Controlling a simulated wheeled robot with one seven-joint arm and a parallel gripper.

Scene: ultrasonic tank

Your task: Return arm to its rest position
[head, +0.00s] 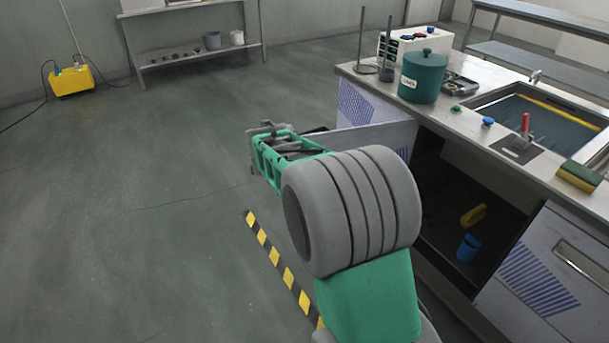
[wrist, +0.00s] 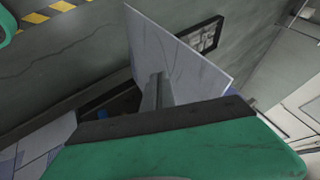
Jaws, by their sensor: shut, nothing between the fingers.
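My gripper (head: 266,128) is at the end of my green and grey arm, out over the floor to the left of the bench in the head view. Its fingers are shut and hold nothing. In the wrist view the grey fingers (wrist: 157,90) stand beyond a dark bar and overlap a pale panel in the picture. That panel looks like the open cabinet door (head: 372,134), which sticks out from the bench just beyond my arm. I cannot tell whether the gripper touches it. My thick grey arm link hides part of the door and cabinet.
The bench (head: 550,218) at right carries a green lidded pot (head: 422,78), a sink (head: 540,112) and a sponge (head: 580,176). The open cabinet below holds a blue cup (head: 468,248) and a yellow item (head: 473,215). A striped floor line (head: 275,257) runs near my arm.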

